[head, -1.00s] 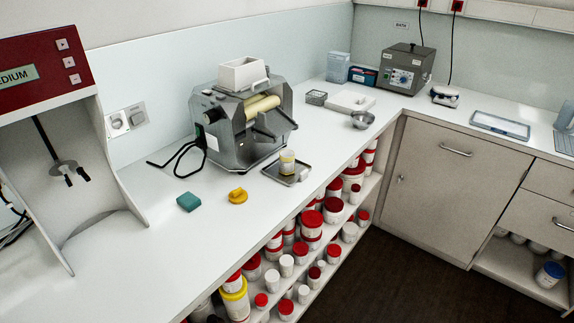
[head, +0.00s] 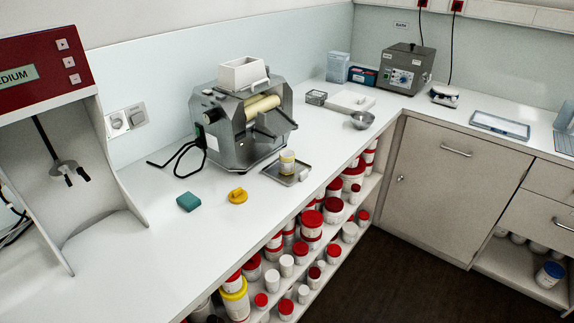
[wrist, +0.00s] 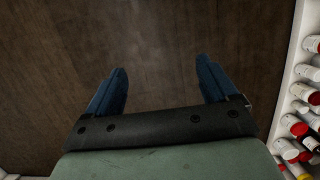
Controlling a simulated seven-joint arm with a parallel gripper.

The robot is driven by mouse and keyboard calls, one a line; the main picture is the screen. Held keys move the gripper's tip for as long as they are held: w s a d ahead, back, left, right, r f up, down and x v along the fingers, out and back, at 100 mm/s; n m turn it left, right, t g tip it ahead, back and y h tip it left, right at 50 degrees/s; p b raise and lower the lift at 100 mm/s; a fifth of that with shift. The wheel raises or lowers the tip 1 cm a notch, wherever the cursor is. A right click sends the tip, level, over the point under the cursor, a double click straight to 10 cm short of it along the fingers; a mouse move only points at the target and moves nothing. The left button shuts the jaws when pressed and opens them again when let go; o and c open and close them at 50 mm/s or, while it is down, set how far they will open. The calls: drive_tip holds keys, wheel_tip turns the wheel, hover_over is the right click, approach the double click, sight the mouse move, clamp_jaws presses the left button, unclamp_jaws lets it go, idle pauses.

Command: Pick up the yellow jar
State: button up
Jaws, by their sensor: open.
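A larger white jar with a yellow lid and yellow band (head: 235,300) stands on the shelf below the counter, partly cut off by the frame. My gripper (wrist: 161,72) shows only in the wrist view. Its two blue fingers are wide apart with nothing between them, above the dark floor. No yellow jar is near the fingers.
The roller mill (head: 240,128) stands behind the tray. A yellow lid-like piece (head: 238,195) and a teal block (head: 189,202) lie on the counter. The open shelf holds several red- and white-lidded jars (head: 312,219); shelf jars (wrist: 303,91) also edge the wrist view's right side.

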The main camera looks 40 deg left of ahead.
drive_tip(key=w+a+r+m+t, duration=0.1)
drive_tip(key=w+a+r, duration=0.3)
drive_tip(key=w+r, duration=0.3)
drive_tip(key=w+a+r+m+t, duration=0.2)
drive_tip(key=w+a+r, duration=0.25)
drive_tip(key=w, duration=0.55)
drive_tip(key=w+a+r+m+y, duration=0.1)
drive_tip(key=w+a+r+m, duration=0.1)
drive_tip(key=w+a+r, duration=0.45)
drive_tip(key=w+a+r+m+y, duration=0.25)
drive_tip(key=a+r, duration=0.45)
drive_tip(key=a, duration=0.4)
drive_tip(key=m+g+y, duration=0.1)
drive_tip(key=m+y, duration=0.2)
drive_tip(key=m, duration=0.5)
approach(287, 162)
drive_tip(key=w+r, duration=0.2)
drive_tip(key=w, duration=0.1)
drive_tip(key=x, duration=0.7)
drive_tip(key=shift+a+f, duration=0.1)
drive_tip(key=shift+f, duration=0.05)
drive_tip(key=shift+s+x, duration=0.2)
drive_tip(key=shift+x, duration=1.15)
drive_tip(key=shift+s+x, duration=0.15)
drive_tip(key=shift+x, duration=1.25)
drive_tip(key=shift+a, duration=0.1)
drive_tip(key=shift+c, duration=0.2)
